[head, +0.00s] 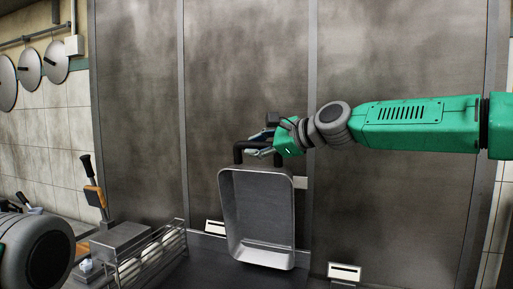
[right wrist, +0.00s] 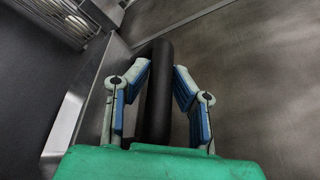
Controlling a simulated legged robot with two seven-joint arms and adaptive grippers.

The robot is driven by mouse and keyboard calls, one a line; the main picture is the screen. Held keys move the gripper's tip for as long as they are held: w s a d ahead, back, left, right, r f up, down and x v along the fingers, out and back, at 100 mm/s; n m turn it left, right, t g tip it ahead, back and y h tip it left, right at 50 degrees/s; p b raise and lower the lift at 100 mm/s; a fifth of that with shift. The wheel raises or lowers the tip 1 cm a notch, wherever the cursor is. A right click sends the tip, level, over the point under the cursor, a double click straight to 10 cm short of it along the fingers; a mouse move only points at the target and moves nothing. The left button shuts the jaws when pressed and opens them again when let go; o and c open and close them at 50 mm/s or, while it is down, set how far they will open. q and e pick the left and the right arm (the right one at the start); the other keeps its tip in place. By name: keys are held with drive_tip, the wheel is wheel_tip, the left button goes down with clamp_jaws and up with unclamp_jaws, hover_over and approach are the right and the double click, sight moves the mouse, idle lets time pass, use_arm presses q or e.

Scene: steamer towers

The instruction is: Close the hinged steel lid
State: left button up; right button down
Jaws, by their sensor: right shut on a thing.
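The hinged steel lid (head: 258,205) stands raised, its hollow inner side facing me, in the middle of the head view. A black bar handle (head: 239,152) runs along its top edge. My right gripper (head: 262,152) is shut on this handle. In the right wrist view the dark handle (right wrist: 158,85) passes between the two blue-padded fingers. The lid's hinge cannot be made out. My left gripper is not in view; only a grey part of my left arm shows at the lower left.
A wire rack (head: 152,254) with pale items stands left of the lid, beside a steel box (head: 122,238). Tall steel panels (head: 250,70) rise behind. White labels (head: 344,272) sit low on either side of the lid. Round pan lids (head: 56,62) hang on the left wall.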

drive_tip(key=shift+s+a+f+b, duration=0.15)
drive_tip(key=shift+s+f+b, duration=0.1)
drive_tip(key=shift+s+b, duration=0.25)
drive_tip(key=s+a+f+n+t+b, duration=0.1)
drive_tip(key=s+a+f+n+b, duration=0.1)
drive_tip(key=s+b, duration=0.4)
drive_tip(key=s+a+f+n+t+b, duration=0.2)
drive_tip(key=s+a+f+b, duration=0.3)
drive_tip(key=s, duration=0.6)
drive_tip(key=shift+f+n+y+b, duration=0.4)
drive_tip(key=shift+f+n+b, duration=0.4)
drive_tip(key=shift+b, duration=0.4)
drive_tip(key=c, duration=1.4)
unclamp_jaws()
